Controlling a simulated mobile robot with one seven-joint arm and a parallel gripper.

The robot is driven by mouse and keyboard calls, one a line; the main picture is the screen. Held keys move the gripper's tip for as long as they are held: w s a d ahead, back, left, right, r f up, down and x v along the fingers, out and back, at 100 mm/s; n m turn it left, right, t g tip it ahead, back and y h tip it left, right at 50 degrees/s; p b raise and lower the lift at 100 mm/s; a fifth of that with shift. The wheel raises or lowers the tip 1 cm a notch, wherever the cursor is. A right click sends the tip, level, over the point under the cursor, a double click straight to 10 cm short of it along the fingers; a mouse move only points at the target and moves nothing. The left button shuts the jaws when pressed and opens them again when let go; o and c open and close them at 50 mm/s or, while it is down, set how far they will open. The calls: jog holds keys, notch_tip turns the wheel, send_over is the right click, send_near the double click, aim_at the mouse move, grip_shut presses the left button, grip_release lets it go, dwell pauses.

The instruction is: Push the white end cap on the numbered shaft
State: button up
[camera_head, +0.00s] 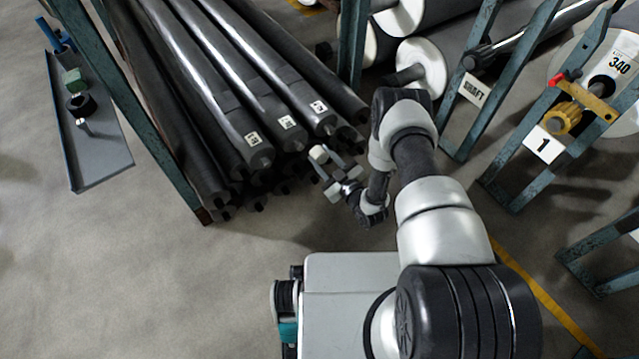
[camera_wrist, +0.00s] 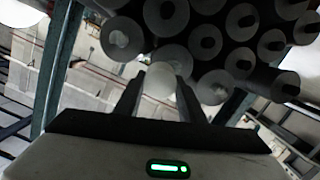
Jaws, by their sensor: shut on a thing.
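My gripper (camera_head: 326,170) is in front of the stacked dark shafts, near their lower right ends. In the wrist view, my gripper (camera_wrist: 160,79) is shut on a white round piece, the white end cap (camera_wrist: 158,84), held between the two fingers. Several shafts carry small white labels: a left one (camera_head: 252,138), a middle one (camera_head: 287,122) and a right one (camera_head: 319,106). Their numbers are too small to read. A gap between cap and shafts cannot be judged.
Teal rack posts (camera_head: 352,45) stand beside the stack. A grey tray (camera_head: 100,160) with small tools lies at the left. White-ended rolls (camera_head: 421,65) and a frame with a "1" sign (camera_head: 543,145) stand at the right. The floor at lower left is clear.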

aim_at(301, 148)
jog(key=s+f, duration=0.1)
jog(key=s+a+f+t+y+b, duration=0.1)
jog(key=s, duration=0.1)
jog(key=shift+f+n, duration=0.15)
jog(key=shift+n, duration=0.15)
jog(key=shift+s+d+f+b, duration=0.1)
jog(key=shift+d+b, duration=0.05)
jog(key=shift+b, duration=0.2)
jog(key=shift+b+x, duration=0.8)
jog(key=shift+x, duration=2.15)
jog(key=shift+a, duration=0.2)
jog(key=shift+x, duration=2)
jog(key=o, duration=1.1)
